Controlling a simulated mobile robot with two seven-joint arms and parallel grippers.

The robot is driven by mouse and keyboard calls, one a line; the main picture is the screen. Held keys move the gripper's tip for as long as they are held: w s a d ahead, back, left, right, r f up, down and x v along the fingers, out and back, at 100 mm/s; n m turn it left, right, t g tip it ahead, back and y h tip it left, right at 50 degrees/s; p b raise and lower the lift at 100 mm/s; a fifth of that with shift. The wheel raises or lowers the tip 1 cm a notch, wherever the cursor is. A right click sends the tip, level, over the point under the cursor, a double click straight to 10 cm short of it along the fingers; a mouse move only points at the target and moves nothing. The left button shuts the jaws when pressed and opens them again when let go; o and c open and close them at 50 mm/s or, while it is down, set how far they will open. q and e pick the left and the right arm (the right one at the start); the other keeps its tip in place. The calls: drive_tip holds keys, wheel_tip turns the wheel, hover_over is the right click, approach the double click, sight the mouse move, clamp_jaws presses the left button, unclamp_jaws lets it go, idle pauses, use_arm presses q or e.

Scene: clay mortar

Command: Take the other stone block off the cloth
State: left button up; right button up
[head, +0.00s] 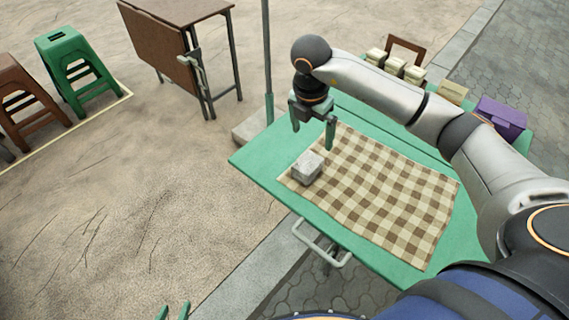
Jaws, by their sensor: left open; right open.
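A grey stone block (307,167) lies on the brown-and-cream checked cloth (385,199), at the cloth's left edge. The cloth lies on the green table (262,170). My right gripper (313,136) is open and empty, its fingers pointing down. In the picture it is just above the block, apart from it. My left gripper (173,312) shows only its green fingertips at the bottom edge. They are apart, well away from the table, and the rest of it is out of view.
Several pale boxes (394,66), a brown frame (404,48) and a purple box (501,117) stand at the table's far side. A green pole (267,60) rises behind the table. A brown folding table (165,40) and stools (73,66) stand on the sandy ground.

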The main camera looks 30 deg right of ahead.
sight(308, 162)
drive_tip(key=f, duration=0.7)
drive_tip(key=shift+w+d+b, duration=0.1)
drive_tip(key=shift+w+b, duration=0.15)
drive_tip(key=shift+b, duration=0.1)
drive_tip(key=shift+f, duration=2.8)
drive_tip(key=shift+w+r, duration=0.1)
clamp_jaws()
